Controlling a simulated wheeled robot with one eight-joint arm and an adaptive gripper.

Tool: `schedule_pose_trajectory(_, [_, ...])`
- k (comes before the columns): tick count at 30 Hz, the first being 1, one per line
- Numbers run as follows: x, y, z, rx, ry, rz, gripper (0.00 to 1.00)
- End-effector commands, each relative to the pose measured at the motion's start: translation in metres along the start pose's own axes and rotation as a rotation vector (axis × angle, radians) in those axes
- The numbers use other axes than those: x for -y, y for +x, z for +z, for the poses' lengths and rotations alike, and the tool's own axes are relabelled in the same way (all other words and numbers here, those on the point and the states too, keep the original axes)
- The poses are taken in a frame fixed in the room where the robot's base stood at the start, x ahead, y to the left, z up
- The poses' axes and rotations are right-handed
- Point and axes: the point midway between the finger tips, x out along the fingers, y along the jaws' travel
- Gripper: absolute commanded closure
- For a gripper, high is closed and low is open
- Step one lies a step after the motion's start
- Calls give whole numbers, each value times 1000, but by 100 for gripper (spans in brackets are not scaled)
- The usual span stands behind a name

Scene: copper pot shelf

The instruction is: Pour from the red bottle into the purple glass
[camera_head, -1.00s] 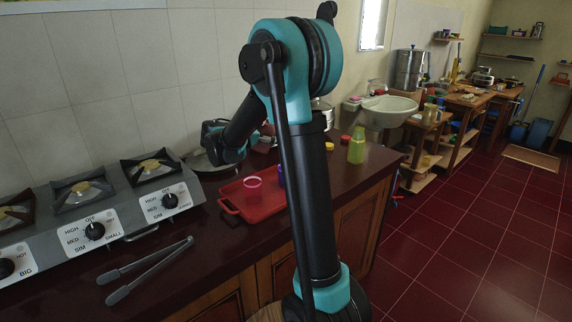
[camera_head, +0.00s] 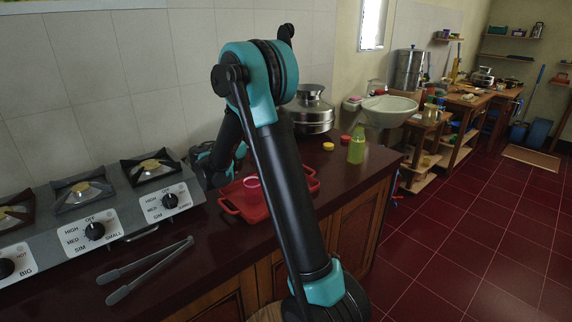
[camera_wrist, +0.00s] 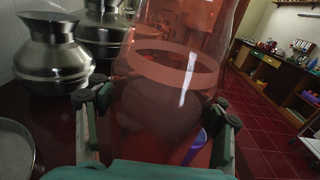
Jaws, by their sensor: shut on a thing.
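The red bottle (camera_wrist: 170,75) is see-through and fills the middle of the wrist view, its top cut off by the frame. My gripper (camera_wrist: 154,108) is shut on it, with a finger at each side. The purple glass (camera_wrist: 196,148) shows partly behind and below the bottle, near the right finger. In the head view my arm hides the bottle and the purple glass. I cannot tell how far the bottle is tilted.
A red tray (camera_head: 231,209) on the dark red counter holds a pink cup (camera_head: 252,183). A stove (camera_head: 130,205) and tongs (camera_head: 150,270) are at left. A metal pot (camera_head: 312,118), a yellow lid (camera_head: 328,146) and a green bottle (camera_head: 357,147) stand behind and right of the tray.

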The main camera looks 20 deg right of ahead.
Motion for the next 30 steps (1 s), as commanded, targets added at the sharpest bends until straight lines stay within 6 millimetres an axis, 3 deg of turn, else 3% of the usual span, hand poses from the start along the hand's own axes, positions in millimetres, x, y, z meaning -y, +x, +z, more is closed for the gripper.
schedule_pose_trajectory(8, [0,0,4,0,1,0,90])
schedule_pose_trajectory(18, [0,0,29,0,1,0,90])
schedule_pose_trajectory(30, [0,0,30,0,1,0,90])
